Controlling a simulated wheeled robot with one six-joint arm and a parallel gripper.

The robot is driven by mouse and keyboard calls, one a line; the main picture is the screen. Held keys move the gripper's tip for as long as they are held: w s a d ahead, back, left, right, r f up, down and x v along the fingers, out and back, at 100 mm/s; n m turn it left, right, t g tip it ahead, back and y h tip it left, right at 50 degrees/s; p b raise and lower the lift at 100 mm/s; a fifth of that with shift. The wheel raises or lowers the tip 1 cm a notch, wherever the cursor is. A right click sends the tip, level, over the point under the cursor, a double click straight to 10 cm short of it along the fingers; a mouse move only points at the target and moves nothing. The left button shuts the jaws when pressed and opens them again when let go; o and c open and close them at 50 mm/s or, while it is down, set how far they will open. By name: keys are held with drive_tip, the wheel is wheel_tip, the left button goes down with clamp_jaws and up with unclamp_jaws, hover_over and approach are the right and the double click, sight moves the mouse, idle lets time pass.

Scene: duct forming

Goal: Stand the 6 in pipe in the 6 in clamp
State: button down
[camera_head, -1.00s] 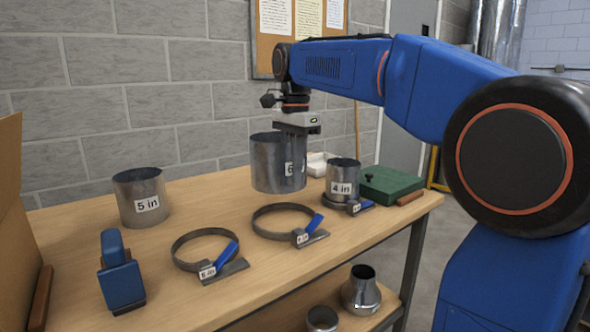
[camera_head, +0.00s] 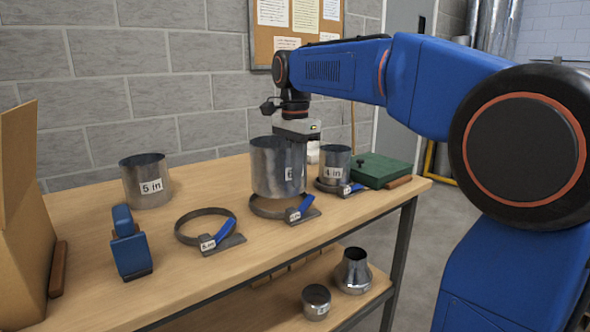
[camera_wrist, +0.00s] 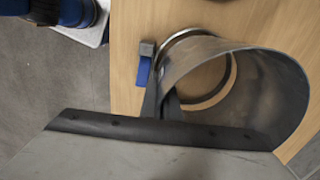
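The 6 in pipe (camera_head: 275,168) is a grey metal cylinder, upright in my gripper (camera_head: 297,138). My gripper is shut on its wall at the upper right side; the fingers partly cover the label. In the wrist view, the pipe (camera_wrist: 265,90) is seen from above, open through. The 6 in clamp (camera_head: 298,215), a thin metal ring with a blue lever, lies on the table just under the pipe. Its label is hard to read. The ring (camera_wrist: 181,38) shows through and beside the pipe in the wrist view. Whether they touch is unclear.
A smaller clamp (camera_head: 222,243) lies to the left, with the 5 in pipe (camera_head: 150,186) behind it. A blue tool (camera_head: 130,250) and cardboard box (camera_head: 22,220) are at left.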

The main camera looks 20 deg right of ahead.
sight(295, 192)
drive_tip(key=shift+f, duration=2.45)
drive_tip(key=c, duration=1.9)
unclamp_jaws()
drive_tip(key=shift+c, duration=0.2)
wheel_tip(295, 192, up, 17)
drive_tip(key=shift+r, duration=0.15)
